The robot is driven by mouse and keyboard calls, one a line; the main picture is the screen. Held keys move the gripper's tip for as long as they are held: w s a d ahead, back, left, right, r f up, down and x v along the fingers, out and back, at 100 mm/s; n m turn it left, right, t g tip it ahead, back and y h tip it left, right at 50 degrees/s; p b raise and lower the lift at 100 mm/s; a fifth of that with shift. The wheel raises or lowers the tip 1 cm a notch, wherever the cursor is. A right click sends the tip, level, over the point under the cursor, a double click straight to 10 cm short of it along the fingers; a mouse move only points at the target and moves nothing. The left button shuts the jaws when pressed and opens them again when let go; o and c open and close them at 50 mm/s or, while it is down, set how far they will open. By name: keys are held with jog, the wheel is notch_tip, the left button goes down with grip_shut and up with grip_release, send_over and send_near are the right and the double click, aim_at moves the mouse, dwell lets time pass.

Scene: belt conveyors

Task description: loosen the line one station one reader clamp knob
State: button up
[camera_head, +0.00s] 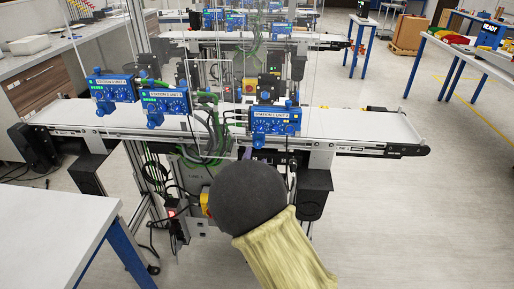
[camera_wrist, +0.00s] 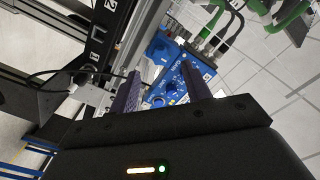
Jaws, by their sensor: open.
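A blue reader unit (camera_head: 272,119) with a labelled front stands on the near conveyor, right of centre, in the head view; its label is too small to read surely. In the wrist view a blue unit (camera_wrist: 163,52) with small dark round knobs lies ahead, tilted in the picture. One blue knob (camera_wrist: 171,86) shows between the fingers; I cannot tell whether it is the clamp knob. My gripper (camera_wrist: 163,73) is open, its two dark ribbed fingers apart with nothing held. In the head view the gripper is mostly hidden behind my arm.
Two more blue units (camera_head: 165,102) (camera_head: 112,88) stand to the left along the near conveyor (camera_head: 345,124). Green and black cables (camera_head: 208,130) hang beside them. A white table (camera_head: 50,215) is at lower left. The floor at right (camera_head: 410,215) is clear.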

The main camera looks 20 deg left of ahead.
aim_at(258, 146)
jog(key=x, duration=0.5)
jog(key=shift+w+a+p, duration=0.1)
jog(key=shift+w+p, duration=0.05)
jog(key=shift+p, duration=0.25)
jog(key=c, duration=1)
